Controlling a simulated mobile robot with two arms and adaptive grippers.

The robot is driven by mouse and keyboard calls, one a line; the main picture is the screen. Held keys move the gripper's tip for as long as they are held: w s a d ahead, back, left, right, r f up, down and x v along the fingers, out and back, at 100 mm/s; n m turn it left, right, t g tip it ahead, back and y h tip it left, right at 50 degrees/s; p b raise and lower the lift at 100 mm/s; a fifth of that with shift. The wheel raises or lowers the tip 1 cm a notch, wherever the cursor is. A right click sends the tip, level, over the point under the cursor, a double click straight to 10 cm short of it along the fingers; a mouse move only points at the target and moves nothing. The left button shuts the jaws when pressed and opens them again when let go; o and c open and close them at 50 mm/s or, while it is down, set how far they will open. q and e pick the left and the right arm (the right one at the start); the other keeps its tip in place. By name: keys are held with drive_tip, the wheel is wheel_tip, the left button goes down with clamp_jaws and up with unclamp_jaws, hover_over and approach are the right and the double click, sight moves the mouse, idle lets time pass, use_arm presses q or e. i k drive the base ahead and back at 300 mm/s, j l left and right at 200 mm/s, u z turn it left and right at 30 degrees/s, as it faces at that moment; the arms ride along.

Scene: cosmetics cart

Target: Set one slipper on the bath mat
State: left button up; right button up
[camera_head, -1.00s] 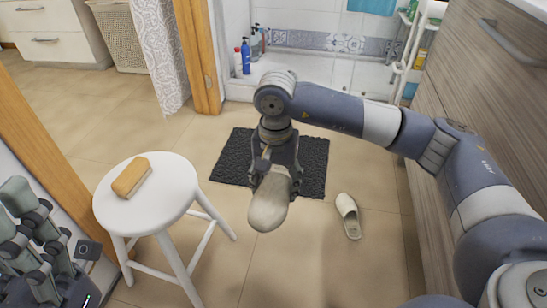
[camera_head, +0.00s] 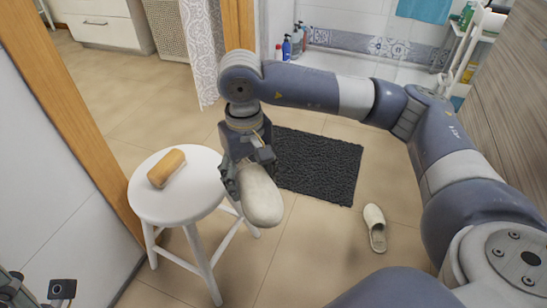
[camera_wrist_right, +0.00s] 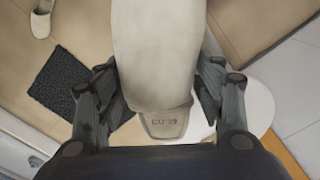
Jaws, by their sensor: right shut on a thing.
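My right gripper (camera_head: 245,178) is shut on a beige slipper (camera_head: 262,203) and holds it in the air beside the white stool. The held slipper also fills the middle of the right wrist view (camera_wrist_right: 160,55), between both fingers. The dark bath mat (camera_head: 318,166) lies on the floor behind and right of the gripper; its left part is hidden by the gripper. The mat also shows at the left of the right wrist view (camera_wrist_right: 70,85).
A white round stool (camera_head: 178,205) with a wooden brush (camera_head: 166,168) on top stands left of the held slipper. A wood-grain cabinet (camera_head: 505,110) closes off the right side. Bottles (camera_head: 292,43) stand at the back.

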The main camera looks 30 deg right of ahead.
sight(294, 162)
drive_tip(key=i+l+u, duration=0.2)
drive_tip(key=l, duration=0.2)
drive_tip(key=i+l+u, duration=0.15)
drive_tip(key=l, duration=0.25)
drive_tip(key=l+u, duration=0.2)
drive_tip(key=l, duration=0.25)
drive_tip(key=i+l+u, duration=0.2)
drive_tip(key=l, duration=0.85)
